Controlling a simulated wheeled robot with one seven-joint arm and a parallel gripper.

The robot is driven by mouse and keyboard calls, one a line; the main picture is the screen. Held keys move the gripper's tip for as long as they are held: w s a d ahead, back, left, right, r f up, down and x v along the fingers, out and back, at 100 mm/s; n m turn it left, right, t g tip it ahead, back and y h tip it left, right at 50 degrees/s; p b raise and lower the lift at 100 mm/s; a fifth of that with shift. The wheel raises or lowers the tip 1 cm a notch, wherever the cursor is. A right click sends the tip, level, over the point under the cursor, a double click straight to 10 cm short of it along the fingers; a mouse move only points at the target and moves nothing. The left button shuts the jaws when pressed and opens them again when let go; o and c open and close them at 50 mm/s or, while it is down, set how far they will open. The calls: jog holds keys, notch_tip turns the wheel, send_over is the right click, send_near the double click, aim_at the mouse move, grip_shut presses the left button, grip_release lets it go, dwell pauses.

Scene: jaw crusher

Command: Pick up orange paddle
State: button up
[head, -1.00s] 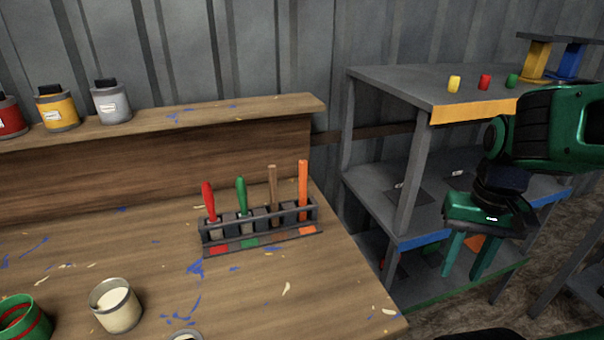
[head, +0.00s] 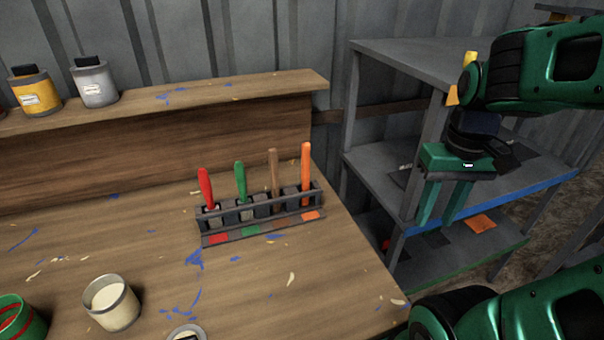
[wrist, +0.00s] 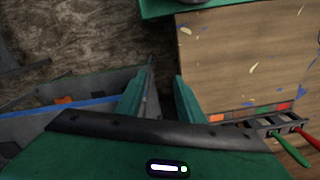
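The orange paddle (head: 306,172) stands upright in the right end slot of a dark rack (head: 262,222) on the wooden bench. An orange label (head: 311,215) marks the rack in front of it. A brown paddle (head: 273,172), a green one (head: 240,180) and a red one (head: 205,185) stand to its left. My gripper (head: 438,222) is open and empty, pointing down, to the right of the bench in front of the grey shelf. In the wrist view my gripper (wrist: 160,95) is open, with the rack (wrist: 262,122) to its right; the orange paddle cannot be made out there.
The grey shelf unit (head: 400,62) stands right of the bench. A raised ledge (head: 200,100) with paint cans runs along the bench back. A cream can (head: 112,302) and a green-red can (head: 18,318) stand at the front left. Bench surface around the rack is clear.

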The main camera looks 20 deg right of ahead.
jog(key=w+a+r+n, duration=0.1)
jog(key=w+a+n, duration=0.4)
jog(key=w+n, duration=0.2)
jog(key=w+a+r+n, duration=0.1)
jog(key=w+a+n, duration=0.5)
jog(key=w, duration=0.6)
jog(key=w+a+r+n, duration=0.2)
jog(key=w+a+n, duration=0.4)
jog(key=w+n, duration=0.2)
jog(key=shift+w+r+n, duration=0.1)
jog(key=shift+w+n, duration=0.2)
jog(key=shift+w, duration=0.5)
send_over(305, 181)
jog(key=f, duration=0.5)
jog(key=shift+w+d+f, duration=0.2)
jog(key=shift+w+f, duration=0.15)
jog(key=shift+f, duration=1.2)
jog(key=shift+w+f, duration=0.1)
jog(key=shift+f, duration=1.25)
jog(key=shift+f, duration=0.2)
grip_shut()
